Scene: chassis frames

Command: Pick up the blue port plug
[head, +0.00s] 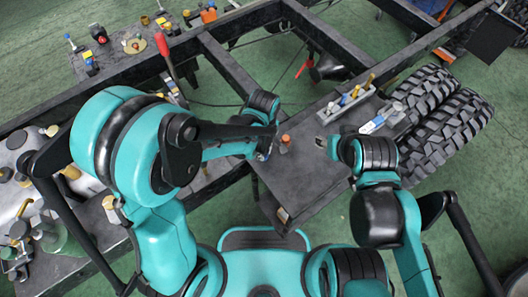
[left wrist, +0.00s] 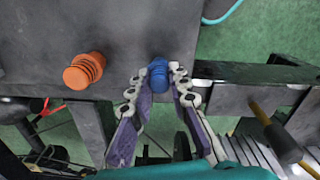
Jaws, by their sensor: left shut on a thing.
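The blue port plug (left wrist: 158,75) is ribbed and sits between the fingertips of my left gripper (left wrist: 157,82) in the left wrist view. The gripper is shut on it, over the edge of the grey table. In the head view my left gripper (head: 264,152) is at the table's left edge, and the arm largely hides the plug. My right gripper (head: 325,143) is over the right part of the table, its fingers too small to read.
An orange plug (left wrist: 84,71) stands on the grey table (head: 310,175), just beside the blue one. A grey tray (head: 347,103) with tools lies at the table's far side. Dark chassis beams (head: 232,68) run beyond. Tyres (head: 440,115) stand at the right.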

